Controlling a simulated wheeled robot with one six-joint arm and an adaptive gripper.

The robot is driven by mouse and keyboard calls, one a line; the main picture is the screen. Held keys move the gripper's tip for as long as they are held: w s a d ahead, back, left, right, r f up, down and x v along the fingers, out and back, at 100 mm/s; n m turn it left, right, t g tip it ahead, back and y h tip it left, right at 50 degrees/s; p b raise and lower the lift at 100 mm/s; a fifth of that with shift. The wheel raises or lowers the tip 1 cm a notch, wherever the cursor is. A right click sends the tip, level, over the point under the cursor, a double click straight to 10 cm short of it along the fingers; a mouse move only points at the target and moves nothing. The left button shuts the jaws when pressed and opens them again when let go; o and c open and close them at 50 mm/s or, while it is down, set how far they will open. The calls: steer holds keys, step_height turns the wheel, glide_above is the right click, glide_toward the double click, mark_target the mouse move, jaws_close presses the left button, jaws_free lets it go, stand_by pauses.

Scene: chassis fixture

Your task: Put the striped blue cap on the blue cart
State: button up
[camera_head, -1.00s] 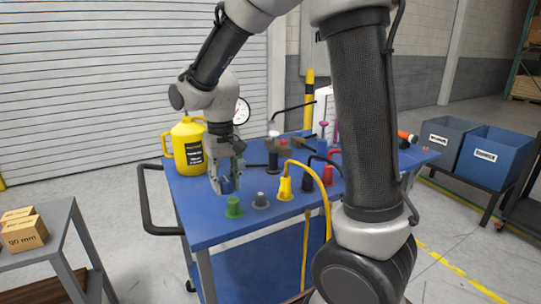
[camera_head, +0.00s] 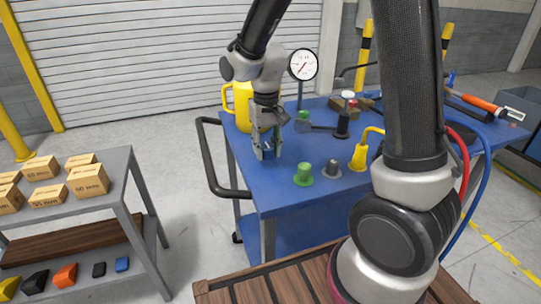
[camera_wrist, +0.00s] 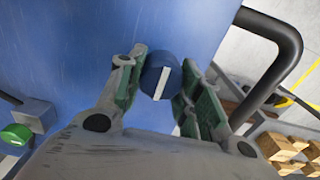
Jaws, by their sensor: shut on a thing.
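The striped blue cap (camera_wrist: 160,77) is dark blue and round with one white stripe across its top. In the wrist view it sits between the green-padded fingers of my gripper (camera_wrist: 158,92), which is shut on it. In the head view, my gripper (camera_head: 267,148) points down at the near left part of the blue cart (camera_head: 272,188), and the cap (camera_head: 270,150) shows partly between its fingers. Whether the cap touches the cart top or is just above it I cannot tell.
A green knob (camera_head: 304,173), a grey knob (camera_head: 332,170) and a yellow piece (camera_head: 358,155) stand right of my gripper. A yellow jug (camera_head: 240,105) and a gauge (camera_head: 303,65) are behind. A black handle (camera_head: 207,160) rims the cart's left. A box shelf (camera_head: 70,200) stands left.

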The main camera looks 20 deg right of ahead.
mark_target(267, 167)
steer(key=shift+f, duration=1.85)
steer(key=o, duration=1.1)
steer(key=shift+f, duration=0.1)
steer(key=shift+o, duration=0.2)
step_height(267, 167, up, 12)
steer(key=shift+r, duration=0.1)
steer(key=shift+s+d+r, duration=0.1)
steer(key=shift+d+r, duration=0.05)
steer(key=shift+r, duration=0.05)
steer(key=s+d+r+t, duration=0.2)
steer(key=s+d+r, duration=0.2)
steer(key=s+d, duration=0.3)
steer(key=s+d+r+t, duration=0.2)
steer(key=s+d+r, duration=0.2)
steer(key=s+d, duration=0.3)
steer(key=s, duration=0.5)
steer(key=shift+s+d+r, duration=0.2)
steer(key=shift+s+d, duration=0.1)
